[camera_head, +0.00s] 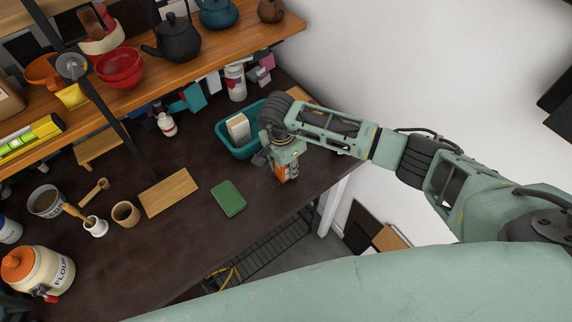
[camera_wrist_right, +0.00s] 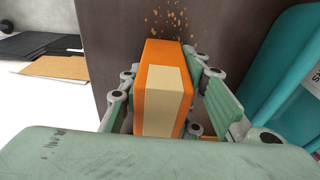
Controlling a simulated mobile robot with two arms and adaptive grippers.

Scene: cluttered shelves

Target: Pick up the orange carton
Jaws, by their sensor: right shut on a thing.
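The orange carton (camera_wrist_right: 165,75) stands between the two fingers of my right gripper (camera_wrist_right: 164,100) in the right wrist view. It has a cream panel on its top, and the fingers are closed on its sides. In the head view my right gripper (camera_head: 287,172) points down near the right edge of the dark table, with a small part of the orange carton (camera_head: 280,172) showing at the fingers. I cannot tell whether the carton touches the table. My left gripper is not in view.
A teal bin (camera_head: 237,150) holding a pale box (camera_head: 238,127) stands just left of my right gripper. A green book-like item (camera_head: 228,198) and a wooden board (camera_head: 168,192) lie on the table (camera_head: 190,232). The wooden shelf (camera_head: 215,55) overhangs the back.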

